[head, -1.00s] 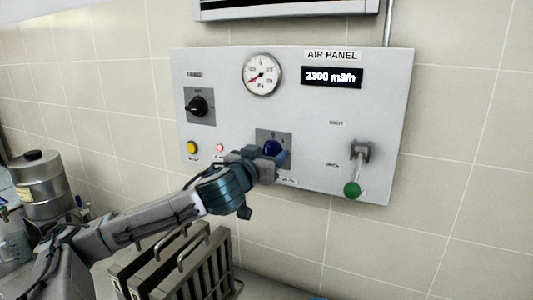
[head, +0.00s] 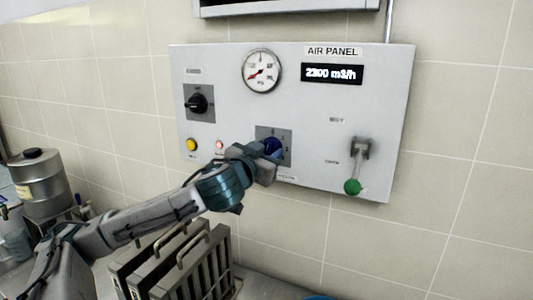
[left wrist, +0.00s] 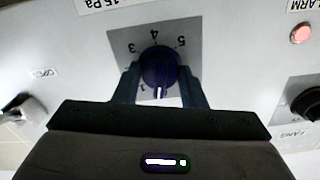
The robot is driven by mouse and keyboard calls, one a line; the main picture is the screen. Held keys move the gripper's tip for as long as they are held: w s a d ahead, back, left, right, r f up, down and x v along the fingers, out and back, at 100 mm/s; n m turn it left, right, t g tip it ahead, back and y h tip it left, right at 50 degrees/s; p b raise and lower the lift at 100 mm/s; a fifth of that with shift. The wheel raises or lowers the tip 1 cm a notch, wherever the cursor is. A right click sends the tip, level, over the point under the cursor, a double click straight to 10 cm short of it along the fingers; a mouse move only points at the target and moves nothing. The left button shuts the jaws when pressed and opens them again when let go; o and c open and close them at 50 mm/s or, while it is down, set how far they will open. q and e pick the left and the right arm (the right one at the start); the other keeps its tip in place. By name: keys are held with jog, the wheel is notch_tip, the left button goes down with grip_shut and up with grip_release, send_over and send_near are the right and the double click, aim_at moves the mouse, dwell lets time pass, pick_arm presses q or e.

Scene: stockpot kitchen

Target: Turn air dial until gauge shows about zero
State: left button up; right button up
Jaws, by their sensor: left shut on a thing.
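The air panel (head: 390,110) is on the wall in the head view. Its round gauge (head: 262,71) has a red needle pointing to the lower left; its numbers are too small to read surely. The blue air dial (head: 272,147) sits on a grey plate at the panel's lower middle, partly covered by my gripper. In the left wrist view the dial (left wrist: 160,66) is between my fingers, its white mark pointing down, with numbers around it. My left gripper (head: 268,160) is shut on the dial. My right gripper is not in view.
A digital display (head: 332,74) reads about 2300 m3/h. A black selector knob (head: 197,103), a yellow button (head: 191,145) and a red light (head: 219,145) are to the left. A green-tipped lever (head: 353,186) hangs at the right. A metal rack (head: 185,262) stands below my arm.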

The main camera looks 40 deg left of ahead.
pick_arm(q)
jog(key=m, duration=0.3)
jog(key=shift+m, duration=0.4)
jog(key=m, duration=0.3)
jog(key=shift+m+p, duration=0.3)
jog(key=m+p, duration=0.1)
jog(key=m, duration=0.3)
jog(key=shift+r, duration=0.1)
jog(key=shift+m+p, duration=0.45)
jog(key=shift+m, duration=1.25)
jog(key=o, duration=1)
jog(key=shift+m, duration=0.3)
